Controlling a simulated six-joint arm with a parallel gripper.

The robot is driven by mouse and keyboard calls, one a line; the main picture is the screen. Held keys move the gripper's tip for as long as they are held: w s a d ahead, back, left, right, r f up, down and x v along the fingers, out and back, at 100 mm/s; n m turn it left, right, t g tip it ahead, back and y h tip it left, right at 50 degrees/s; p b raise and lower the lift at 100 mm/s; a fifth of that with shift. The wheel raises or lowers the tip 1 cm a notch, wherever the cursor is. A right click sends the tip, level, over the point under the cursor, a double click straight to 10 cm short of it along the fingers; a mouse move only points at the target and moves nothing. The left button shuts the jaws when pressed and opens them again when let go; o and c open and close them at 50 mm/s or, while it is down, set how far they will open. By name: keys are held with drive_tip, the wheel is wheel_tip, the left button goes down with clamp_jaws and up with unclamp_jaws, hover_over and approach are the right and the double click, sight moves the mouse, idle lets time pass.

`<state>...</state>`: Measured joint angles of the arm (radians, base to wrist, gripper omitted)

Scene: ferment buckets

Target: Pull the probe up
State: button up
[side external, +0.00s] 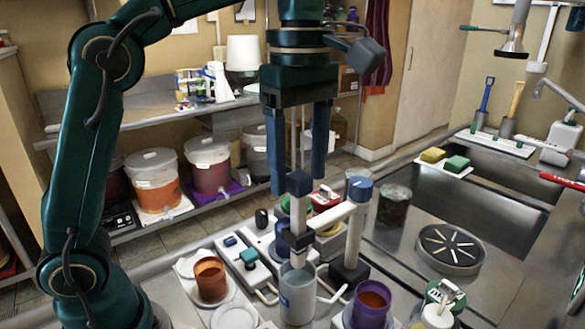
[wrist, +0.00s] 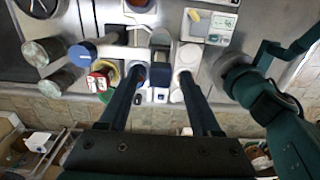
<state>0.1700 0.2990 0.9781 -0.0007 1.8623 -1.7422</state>
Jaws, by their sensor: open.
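The probe (side external: 300,183) stands upright with a dark square head, held by a dark clamp on the white arm of a stand (side external: 352,225) with a blue cap. Its lower part goes down to a pale grey cup (side external: 298,292), whose inside is mostly hidden. My gripper (side external: 298,180) points straight down with its blue fingers apart; it appears empty. In the side view the fingertips overlap the height of the probe head, but I cannot tell the depth. In the wrist view a dark head (wrist: 161,40) shows between or just beyond the fingertips; contact is not visible.
An orange-brown cup (side external: 211,280) and a purple cup (side external: 371,300) stand near the front. A dark jar (side external: 394,205) and a round drain (side external: 450,247) lie to the right, before the sink (side external: 500,185). Buckets (side external: 153,180) sit on the low shelf behind.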

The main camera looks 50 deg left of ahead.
drive_tip(key=shift+f, duration=2.9)
drive_tip(key=shift+r, duration=1.95)
drive_tip(key=shift+w+a+r, duration=0.1)
drive_tip(key=shift+a+r, duration=0.25)
drive_tip(key=shift+r, duration=0.25)
drive_tip(key=a+f+n, duration=0.2)
drive_tip(key=a+n, duration=0.1)
drive_tip(key=a, duration=0.3)
drive_tip(key=n, duration=0.3)
hover_over(230, 239)
drive_tip(key=s, duration=0.1)
drive_tip(key=f, duration=1.2)
drive_tip(key=shift+d+f, duration=0.25)
drive_tip(key=shift+f, duration=0.05)
drive_tip(key=shift+w+a+f, duration=0.25)
drive_tip(key=shift+w, duration=0.25)
wheel_tip(230, 239, down, 4)
drive_tip(key=shift+s+d+f, duration=0.1)
drive_tip(key=shift+f, duration=0.8)
